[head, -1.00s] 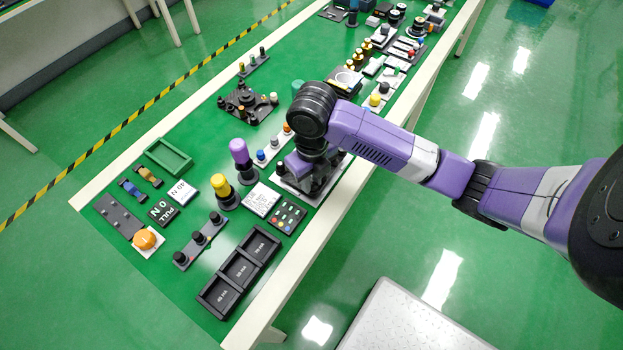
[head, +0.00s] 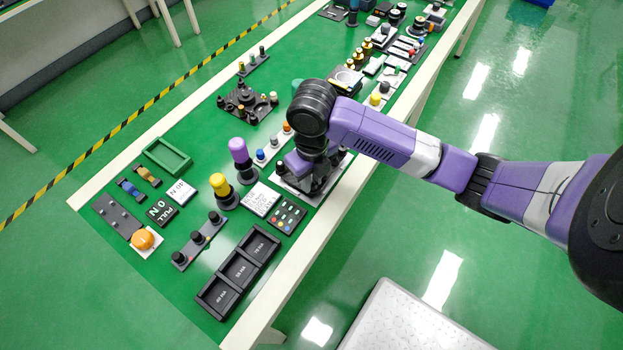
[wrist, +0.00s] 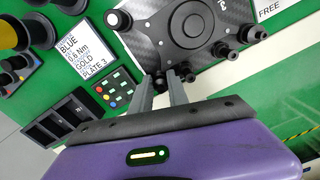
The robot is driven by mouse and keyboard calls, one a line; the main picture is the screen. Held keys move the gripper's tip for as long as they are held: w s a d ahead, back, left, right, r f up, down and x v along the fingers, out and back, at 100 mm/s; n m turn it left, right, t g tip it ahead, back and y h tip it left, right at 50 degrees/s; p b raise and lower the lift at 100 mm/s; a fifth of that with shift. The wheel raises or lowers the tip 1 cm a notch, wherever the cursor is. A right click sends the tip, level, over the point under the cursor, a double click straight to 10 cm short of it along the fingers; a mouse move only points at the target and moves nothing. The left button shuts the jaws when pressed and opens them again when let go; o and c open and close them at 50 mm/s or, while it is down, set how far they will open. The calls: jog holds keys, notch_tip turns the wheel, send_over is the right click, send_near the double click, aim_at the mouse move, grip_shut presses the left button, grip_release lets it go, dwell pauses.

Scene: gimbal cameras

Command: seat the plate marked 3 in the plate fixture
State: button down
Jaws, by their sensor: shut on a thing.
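A dark carbon-patterned plate (wrist: 160,38) with a round boss fills the top of the wrist view. A pale mark near its top right is cut off, so I cannot read it surely. Black posts stand around its edges. It lies at the plate fixture, whose pale base (head: 299,197) shows under my arm in the head view. My gripper (wrist: 166,80) is shut on a small dark part at the plate's near edge. In the head view my wrist hides most of the plate, and I cannot tell whether it sits flat.
A printed card (wrist: 88,48) reads "BLUE 0.6 Nm GOLD PLATE 3". Next to it are a button panel (head: 287,215) and a black three-compartment tray (head: 231,285). Yellow (head: 221,187) and purple (head: 239,152) capped tools stand left. A pegged dark holder (head: 248,103) is farther back.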

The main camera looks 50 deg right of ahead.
jog(key=shift+f+b, duration=1.05)
jog(key=shift+f, duration=0.05)
jog(key=c, duration=1.2)
grip_release()
jog(key=shift+r, duration=0.1)
notch_tip(320, 180, up, 8)
jog(key=shift+f, duration=0.15)
jog(key=shift+s, duration=0.1)
